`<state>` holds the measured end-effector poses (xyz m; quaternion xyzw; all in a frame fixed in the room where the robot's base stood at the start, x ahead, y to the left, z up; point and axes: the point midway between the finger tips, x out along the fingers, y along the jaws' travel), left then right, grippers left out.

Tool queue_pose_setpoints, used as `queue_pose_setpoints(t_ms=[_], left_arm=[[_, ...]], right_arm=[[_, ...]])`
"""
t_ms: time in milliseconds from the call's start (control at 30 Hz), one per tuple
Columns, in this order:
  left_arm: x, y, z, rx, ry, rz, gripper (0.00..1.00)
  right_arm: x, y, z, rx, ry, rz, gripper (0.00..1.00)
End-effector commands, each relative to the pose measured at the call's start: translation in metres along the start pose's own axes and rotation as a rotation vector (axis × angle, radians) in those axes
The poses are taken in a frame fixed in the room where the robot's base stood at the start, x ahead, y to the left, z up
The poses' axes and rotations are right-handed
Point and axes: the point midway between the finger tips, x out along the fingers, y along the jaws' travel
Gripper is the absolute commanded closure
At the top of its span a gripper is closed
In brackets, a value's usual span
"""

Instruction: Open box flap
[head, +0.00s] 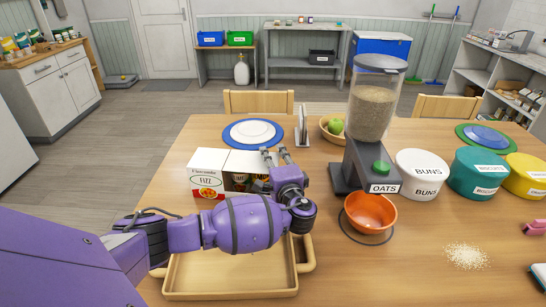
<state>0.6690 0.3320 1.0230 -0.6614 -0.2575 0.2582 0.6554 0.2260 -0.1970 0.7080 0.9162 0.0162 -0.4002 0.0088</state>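The gripper and wrist hide part of the box's right side. I cannot tell whether a finger touches a flap. My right gripper is not in view.
A tan tray (232,277) lies in front of the box, under my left arm. A blue-rimmed plate (252,132) is behind it. To the right are an oats dispenser (372,110), an orange bowl (370,212), lidded tubs (422,174) and spilled grains (466,256).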

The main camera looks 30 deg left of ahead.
Motion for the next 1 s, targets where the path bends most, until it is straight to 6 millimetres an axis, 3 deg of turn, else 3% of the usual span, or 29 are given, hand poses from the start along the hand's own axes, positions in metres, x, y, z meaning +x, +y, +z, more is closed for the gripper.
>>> queue_pose_setpoints(t_ms=[267,433,1000], left_arm=[[0.0024,-0.0003,-0.0002,0.000,0.001,0.000,0.79],[0.0022,-0.0002,-0.0001,0.000,0.000,0.000,1.00],[0.0050,-0.0001,-0.0032,-0.010,0.000,0.006,1.00]], right_arm=[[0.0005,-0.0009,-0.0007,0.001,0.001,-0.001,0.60],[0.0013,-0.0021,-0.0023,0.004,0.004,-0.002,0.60],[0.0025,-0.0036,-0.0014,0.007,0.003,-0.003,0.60]])
